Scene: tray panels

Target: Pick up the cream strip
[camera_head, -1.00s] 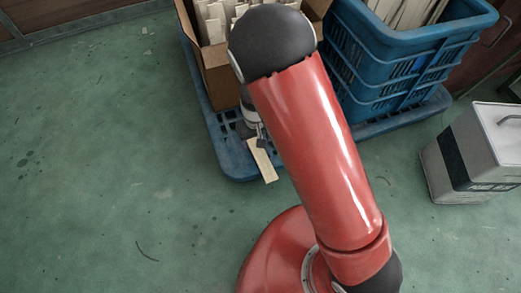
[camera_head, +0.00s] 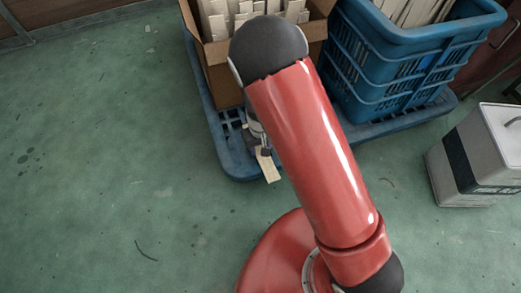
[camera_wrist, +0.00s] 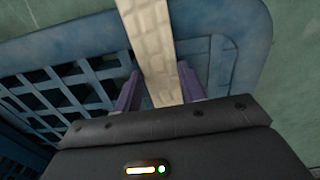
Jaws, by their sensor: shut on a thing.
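The cream strip (camera_head: 268,166) is a short flat piece at the near edge of the blue pallet in the head view, partly hidden by my gripper (camera_head: 265,151). In the wrist view the cream strip (camera_wrist: 153,50) runs from the top edge down between the two purple fingers of my gripper (camera_wrist: 161,84). The fingers are shut on it.
A blue pallet (camera_head: 237,165) carries a cardboard box (camera_head: 222,78) of cream strips and a blue crate (camera_head: 400,45) with more strips. A grey-white canister (camera_head: 470,155) stands on the floor at right. The green floor at left is clear.

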